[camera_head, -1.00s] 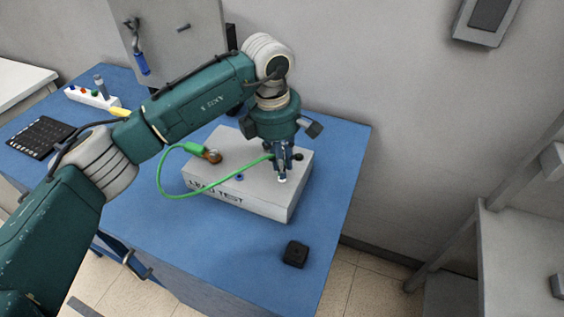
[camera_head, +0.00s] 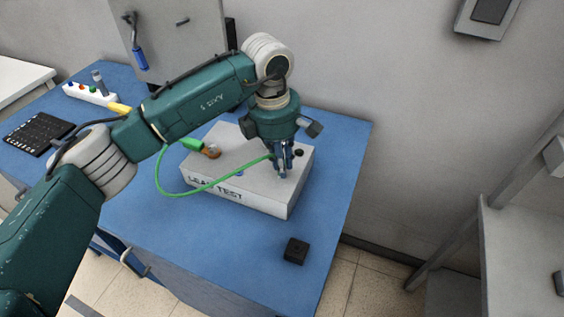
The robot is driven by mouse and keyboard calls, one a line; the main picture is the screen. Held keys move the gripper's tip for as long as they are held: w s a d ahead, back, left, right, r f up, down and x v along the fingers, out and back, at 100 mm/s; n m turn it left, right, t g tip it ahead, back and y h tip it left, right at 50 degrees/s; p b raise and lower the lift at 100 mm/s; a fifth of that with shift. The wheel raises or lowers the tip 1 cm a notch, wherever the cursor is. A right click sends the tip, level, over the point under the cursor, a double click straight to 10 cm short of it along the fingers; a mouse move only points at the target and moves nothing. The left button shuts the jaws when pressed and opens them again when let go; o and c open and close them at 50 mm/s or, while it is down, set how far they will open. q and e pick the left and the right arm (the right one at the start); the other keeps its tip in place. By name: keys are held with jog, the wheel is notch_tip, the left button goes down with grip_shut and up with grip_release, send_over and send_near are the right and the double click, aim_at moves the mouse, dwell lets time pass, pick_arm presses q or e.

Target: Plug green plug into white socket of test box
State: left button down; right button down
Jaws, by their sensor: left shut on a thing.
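The test box (camera_head: 262,195) is a pale grey box lettered "LEAD TEST" on the blue table. My left gripper (camera_head: 283,170) points down at its top, right of the middle, shut on the green plug, which is mostly hidden between the fingers. The green cable (camera_head: 188,194) leaves the fingers and loops left to a green clip (camera_head: 192,144) at a copper-coloured terminal (camera_head: 211,152). The white socket is hidden under the fingertips, so I cannot tell whether the plug is in it. My right gripper is out of view.
A black socket (camera_head: 298,152) is just right of the fingers, and a blue socket (camera_head: 239,173) is left. A small black block (camera_head: 296,251) lies near the table's front. A black keypad (camera_head: 40,133) and white strip (camera_head: 90,94) are far left.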

pick_arm(q)
jog(key=shift+f, duration=0.1)
jog(key=c, duration=1.6)
grip_release()
